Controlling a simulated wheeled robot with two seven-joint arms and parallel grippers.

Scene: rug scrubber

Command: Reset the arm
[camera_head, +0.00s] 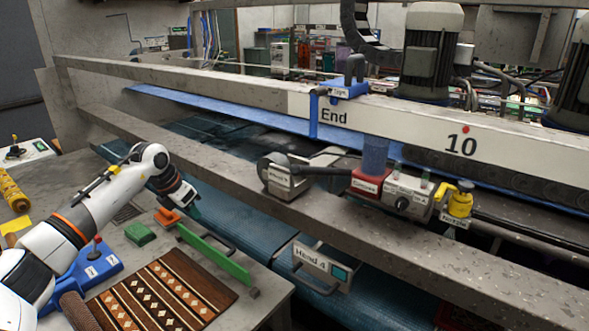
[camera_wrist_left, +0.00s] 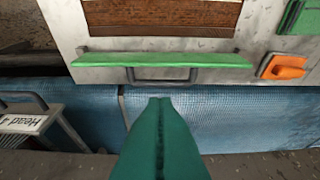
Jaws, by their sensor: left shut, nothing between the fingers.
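My left arm (camera_head: 85,215) reaches in from the left over the worktable. My left gripper (camera_head: 193,212) points down near the table's far edge, above the blue belt side. Its green fingers (camera_wrist_left: 160,130) are closed together in the left wrist view, with nothing between them. A green bar with a dark handle (camera_head: 215,254) lies along the table edge close to the gripper; it also shows beyond the fingertips in the left wrist view (camera_wrist_left: 160,60). The gripper appears apart from it. My right gripper is in neither view.
A patterned rug (camera_head: 160,295) lies on the table. A green block (camera_head: 140,233), an orange piece (camera_head: 167,217) and a blue box with a joystick (camera_head: 95,268) stand nearby. A long grey rail (camera_head: 340,215) crosses beyond the table. A "Head 4" box (camera_head: 320,265) hangs below it.

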